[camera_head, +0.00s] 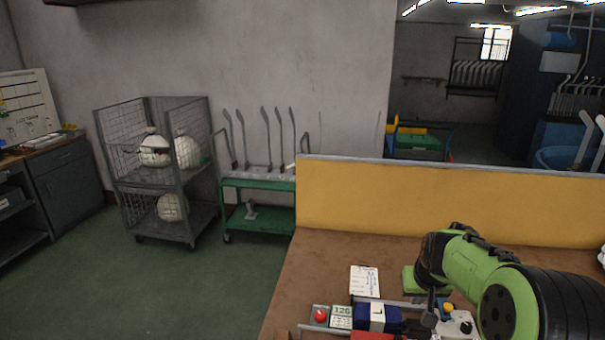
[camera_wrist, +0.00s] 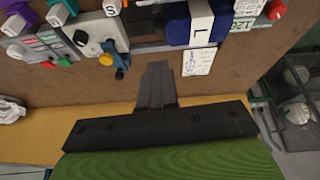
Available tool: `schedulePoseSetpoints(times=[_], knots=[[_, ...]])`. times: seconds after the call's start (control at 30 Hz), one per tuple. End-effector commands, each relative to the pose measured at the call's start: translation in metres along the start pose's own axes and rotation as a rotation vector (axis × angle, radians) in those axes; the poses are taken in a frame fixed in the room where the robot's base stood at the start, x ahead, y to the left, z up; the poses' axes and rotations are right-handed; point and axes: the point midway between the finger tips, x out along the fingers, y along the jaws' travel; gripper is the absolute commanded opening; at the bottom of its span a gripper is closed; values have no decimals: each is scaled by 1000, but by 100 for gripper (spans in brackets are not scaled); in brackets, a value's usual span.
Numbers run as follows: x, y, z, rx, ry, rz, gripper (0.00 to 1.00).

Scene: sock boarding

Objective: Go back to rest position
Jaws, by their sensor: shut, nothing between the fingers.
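My gripper (camera_wrist: 157,80) shows in the wrist view with its two grey fingers together, shut and empty. In that view it is over the brown table (camera_wrist: 120,87), near the yellow panel. In the head view my green and black arm reaches over the right part of the table (camera_head: 315,265); the fingers are hidden there. A dark blue bundle with a white band (camera_head: 377,317) lies at the table's front; it also shows in the wrist view, its band marked L (camera_wrist: 200,25). The fingers are apart from it.
A yellow panel (camera_head: 400,200) edges the table's far side. A control box with a yellow button (camera_wrist: 97,45), a red button (camera_head: 320,315) and a white card (camera_head: 365,281) are near my arm. A mesh cart (camera_head: 192,222) and green trolley (camera_head: 258,184) stand left, with open floor before them.

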Motion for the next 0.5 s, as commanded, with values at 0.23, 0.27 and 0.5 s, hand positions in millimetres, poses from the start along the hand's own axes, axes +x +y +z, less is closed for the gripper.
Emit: schedulePoseSetpoints(times=[0.23,0.27,0.5], knots=[[-144,-58,66,-107,38,17,0],[-157,-62,78,-114,43,14,0],[-230,-82,182,-150,82,-59,0]])
